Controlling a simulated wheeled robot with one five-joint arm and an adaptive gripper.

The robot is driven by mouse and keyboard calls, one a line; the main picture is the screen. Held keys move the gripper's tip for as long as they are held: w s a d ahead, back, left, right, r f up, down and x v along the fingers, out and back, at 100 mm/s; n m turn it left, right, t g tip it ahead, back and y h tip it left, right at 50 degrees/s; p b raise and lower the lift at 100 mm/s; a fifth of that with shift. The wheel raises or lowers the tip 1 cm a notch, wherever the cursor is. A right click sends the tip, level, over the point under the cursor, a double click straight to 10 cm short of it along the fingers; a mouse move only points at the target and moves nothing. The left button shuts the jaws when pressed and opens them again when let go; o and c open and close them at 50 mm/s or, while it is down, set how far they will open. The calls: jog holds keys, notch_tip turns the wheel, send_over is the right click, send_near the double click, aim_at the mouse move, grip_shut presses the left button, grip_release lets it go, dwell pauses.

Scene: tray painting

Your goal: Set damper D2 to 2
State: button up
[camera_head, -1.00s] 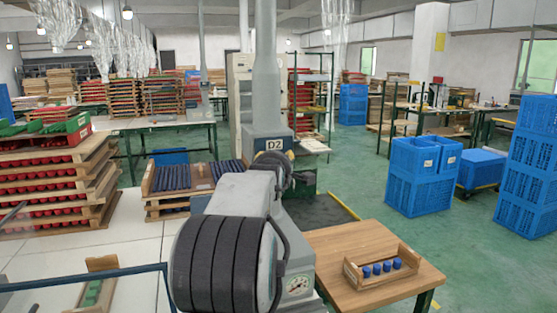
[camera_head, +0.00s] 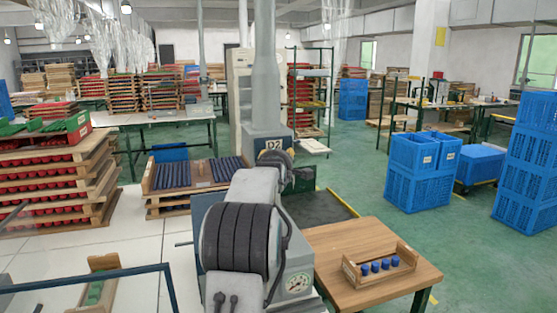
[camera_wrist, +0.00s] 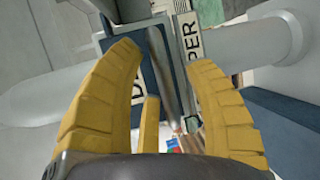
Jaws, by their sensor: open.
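The D2 damper housing (camera_head: 262,146) is a grey-blue box at the foot of a vertical duct, in the middle of the head view. Its D2 label is partly covered by my arm. In the wrist view, a white DAMPER label (camera_wrist: 192,38) lies ahead, its middle letters hidden by a grey, bar-like part (camera_wrist: 165,70) that runs between my fingers. My gripper (camera_wrist: 165,55) has yellow ribbed fingers, open on both sides of this part. I see no clear contact. The damper's setting cannot be read.
Grey pipes (camera_wrist: 262,42) stick out on both sides in the wrist view. A wooden table (camera_head: 395,287) with a small crate (camera_head: 350,272) of blue pieces stands at the right. Stacked trays (camera_head: 50,180) stand at the left. Green floor lies open before the blue crates (camera_head: 420,185).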

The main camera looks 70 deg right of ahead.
grip_shut()
dwell(0.4)
